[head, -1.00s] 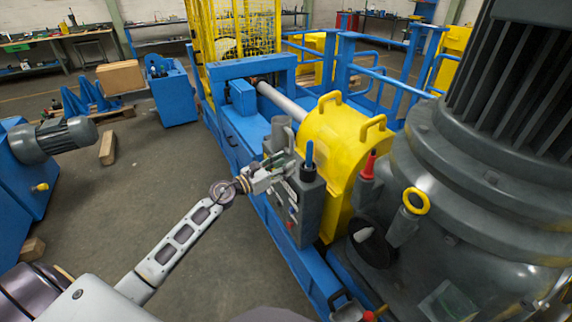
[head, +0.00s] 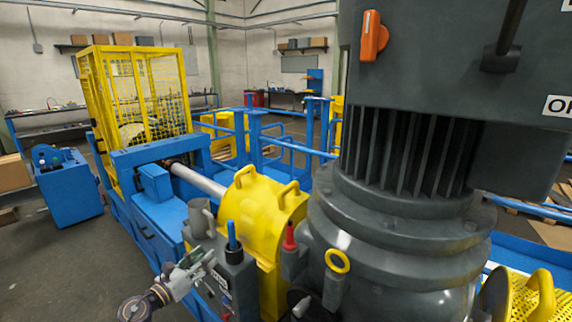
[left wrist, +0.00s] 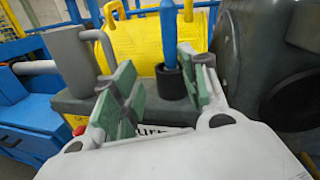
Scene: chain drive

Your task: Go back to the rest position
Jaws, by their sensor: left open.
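My left gripper (head: 200,262) is at the left side of the grey box (head: 238,278) in front of the yellow guard (head: 262,205). In the left wrist view its two green-padded fingers (left wrist: 163,92) stand apart, with nothing held between them. A blue-handled tool (left wrist: 169,40) stands upright in a black holder on the box, beyond the fingers; it also shows in the head view (head: 232,236). A grey cup-like holder (left wrist: 75,52) is left of it. My right gripper is not in view.
A large grey motor (head: 400,200) with a yellow ring (head: 337,261) stands right of the box. A red-handled tool (head: 289,238) is between them. A blue machine bed (head: 150,235) and yellow mesh cage (head: 140,95) lie behind left. Open floor shows at far left.

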